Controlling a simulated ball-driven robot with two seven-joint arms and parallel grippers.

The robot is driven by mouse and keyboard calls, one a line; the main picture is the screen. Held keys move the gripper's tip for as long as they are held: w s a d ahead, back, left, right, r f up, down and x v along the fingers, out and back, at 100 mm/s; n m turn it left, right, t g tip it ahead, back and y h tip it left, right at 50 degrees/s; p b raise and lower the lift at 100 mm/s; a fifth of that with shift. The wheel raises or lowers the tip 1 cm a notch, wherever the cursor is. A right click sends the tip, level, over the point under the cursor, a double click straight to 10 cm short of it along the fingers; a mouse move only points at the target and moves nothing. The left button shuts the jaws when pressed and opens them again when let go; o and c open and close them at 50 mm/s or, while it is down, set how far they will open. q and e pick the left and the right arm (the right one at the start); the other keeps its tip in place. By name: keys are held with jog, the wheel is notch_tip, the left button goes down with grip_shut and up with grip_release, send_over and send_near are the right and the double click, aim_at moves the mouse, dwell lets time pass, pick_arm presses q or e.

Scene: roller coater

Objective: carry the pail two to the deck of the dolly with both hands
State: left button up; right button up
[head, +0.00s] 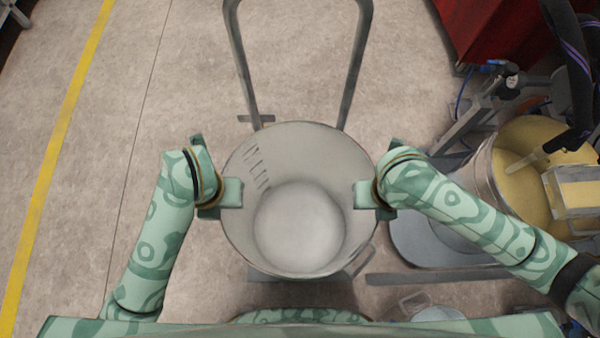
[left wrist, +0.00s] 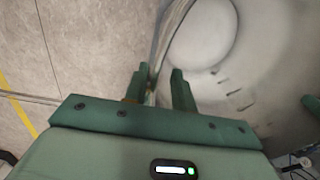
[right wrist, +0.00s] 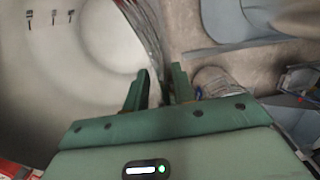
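Pail two, a large empty light-grey metal pail (head: 300,228), is upright in the middle of the head view, with dark slots on its inner wall. My left gripper (head: 231,193) is at its left rim and my right gripper (head: 364,194) at its right rim. In the left wrist view the wall of the pail (left wrist: 205,92) runs between the fingers. The right wrist view shows the same for the pail (right wrist: 60,75). Both grippers look shut on the rim. The dolly's grey push handle (head: 357,60) rises behind the pail. Its deck is mostly hidden under the pail; contact cannot be told.
A container of yellow material (head: 520,150) and machine parts stand at right, near a grey plate (head: 410,245). A smaller pail (head: 432,312) is at lower right. A red cabinet (head: 490,25) is at upper right. The floor at left, with a yellow line (head: 50,160), is clear.

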pick_arm(q)
notch_tip(320, 180, up, 8)
jog(key=shift+s+r, duration=0.25)
jog(key=shift+r, duration=0.35)
pick_arm(e)
jog(key=shift+r, duration=0.1)
jog(key=r, duration=1.1)
jog(key=shift+s+r, duration=0.35)
jog(key=shift+r, duration=0.05)
